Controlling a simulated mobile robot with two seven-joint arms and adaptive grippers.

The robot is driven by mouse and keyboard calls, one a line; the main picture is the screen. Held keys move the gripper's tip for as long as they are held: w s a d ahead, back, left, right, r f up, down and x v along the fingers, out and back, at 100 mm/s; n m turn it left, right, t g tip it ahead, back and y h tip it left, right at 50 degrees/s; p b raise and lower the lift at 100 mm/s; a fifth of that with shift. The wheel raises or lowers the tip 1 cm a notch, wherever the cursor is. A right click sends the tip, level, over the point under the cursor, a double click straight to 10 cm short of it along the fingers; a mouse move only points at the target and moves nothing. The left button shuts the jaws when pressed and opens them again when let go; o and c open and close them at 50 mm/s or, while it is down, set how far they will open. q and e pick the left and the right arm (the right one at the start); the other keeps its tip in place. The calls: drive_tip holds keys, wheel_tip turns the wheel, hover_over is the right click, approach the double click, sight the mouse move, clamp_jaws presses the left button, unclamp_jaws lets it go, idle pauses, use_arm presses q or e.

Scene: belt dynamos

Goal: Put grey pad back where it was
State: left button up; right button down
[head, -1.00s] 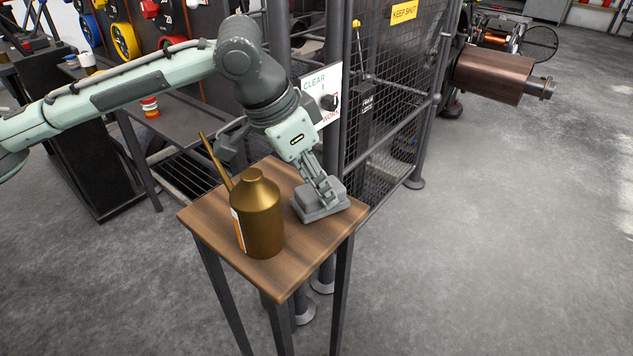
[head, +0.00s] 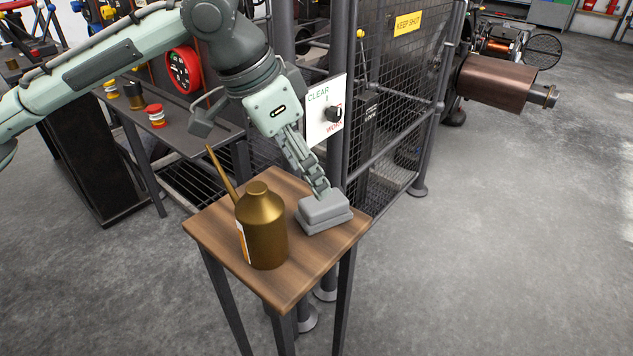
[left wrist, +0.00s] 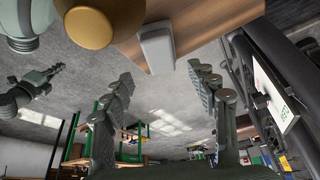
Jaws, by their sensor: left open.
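The grey pad (head: 324,212) lies flat on the small wooden table (head: 283,284), near its back right edge. It also shows in the left wrist view (left wrist: 157,50), beyond the spread fingers. My left gripper (head: 322,188) is just above and behind the pad in the head view. In the left wrist view its fingers (left wrist: 166,85) are apart with nothing between them. My right gripper is not in the head view; an arm like mine shows at the left of the left wrist view, too small to tell its jaws.
A brass oil can (head: 262,232) with a long spout stands left of the pad on the same table. A mesh cage (head: 395,110) with a CLEAR/WORK switch panel (head: 326,110) rises close behind the table. Open floor lies to the right.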

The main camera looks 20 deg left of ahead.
use_arm(q)
drive_tip(key=shift+p+v, duration=0.35)
drive_tip(key=shift+v, duration=2.35)
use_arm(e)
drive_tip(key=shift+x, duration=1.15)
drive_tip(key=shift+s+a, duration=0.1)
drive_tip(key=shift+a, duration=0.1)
